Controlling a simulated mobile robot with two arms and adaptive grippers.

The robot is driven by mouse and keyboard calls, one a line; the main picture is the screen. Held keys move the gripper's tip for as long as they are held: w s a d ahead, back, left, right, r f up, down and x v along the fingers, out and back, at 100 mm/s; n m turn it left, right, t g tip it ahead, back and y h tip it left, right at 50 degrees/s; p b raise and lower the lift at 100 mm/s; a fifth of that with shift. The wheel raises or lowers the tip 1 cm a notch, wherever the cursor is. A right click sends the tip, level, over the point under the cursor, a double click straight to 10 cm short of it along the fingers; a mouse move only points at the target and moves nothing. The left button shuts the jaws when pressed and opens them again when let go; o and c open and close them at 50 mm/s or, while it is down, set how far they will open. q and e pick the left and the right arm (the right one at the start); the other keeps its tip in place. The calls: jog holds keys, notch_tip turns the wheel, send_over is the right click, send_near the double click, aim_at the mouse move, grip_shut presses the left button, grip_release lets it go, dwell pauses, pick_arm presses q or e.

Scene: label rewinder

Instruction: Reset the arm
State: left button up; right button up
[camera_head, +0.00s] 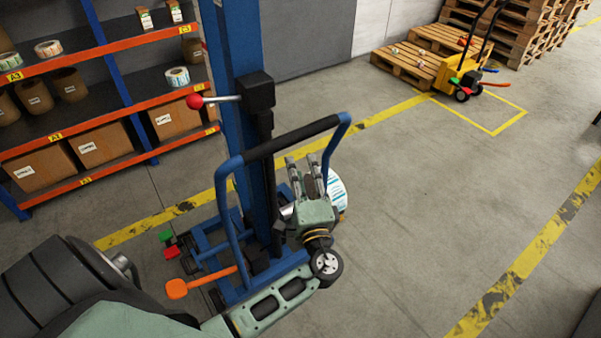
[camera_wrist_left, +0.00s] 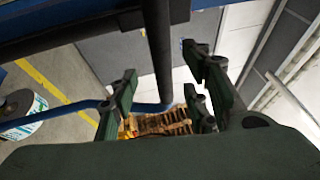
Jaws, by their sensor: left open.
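My left gripper (camera_head: 304,163) is open and empty, its fingers pointing up beside the blue mast of a lifting cart (camera_head: 231,130). In the left wrist view the fingers of my left gripper (camera_wrist_left: 160,75) stand apart, with a dark vertical bar of the cart between them in the picture; I cannot tell how near it is. A label roll (camera_head: 338,192), white with blue print, shows just right of the gripper and is partly hidden by it. The roll also shows at the left of the left wrist view (camera_wrist_left: 30,122). My right gripper is out of view.
The cart's black and blue handle (camera_head: 292,137), red-knobbed lever (camera_head: 195,101) and orange pedal (camera_head: 177,288) are close to my left arm. A shelf rack (camera_head: 110,47) with boxes and rolls stands left. Pallets (camera_head: 405,65) and a yellow pallet truck (camera_head: 452,75) stand behind. The floor at right is clear.

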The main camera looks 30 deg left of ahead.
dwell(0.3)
pick_arm(q)
jog(key=s+d+f+g+h, duration=0.1)
jog(key=s+f+g+h, duration=0.2)
jog(key=f, duration=0.9)
jog(key=s+f+g+h, duration=0.25)
jog(key=s+f, duration=0.25)
jog(key=f, duration=0.7)
jog(key=s+d+f+g+h, duration=0.1)
jog(key=s+f+g+h, duration=0.2)
jog(key=f, duration=1)
jog(key=s+d+f+n+g+h, duration=0.1)
jog(key=s+d+f+n+h, duration=0.1)
jog(key=s+f, duration=0.4)
jog(key=s+d+f+n+g+h, duration=0.1)
jog(key=s+f, duration=0.5)
jog(key=s, duration=1.1)
jog(key=s+d+f+n+g+h, duration=0.2)
jog(key=s+f, duration=0.4)
jog(key=s, duration=0.6)
jog(key=shift+d+n+g+h, duration=0.35)
jog(key=shift+d+n, duration=0.45)
jog(key=shift+n, duration=0.4)
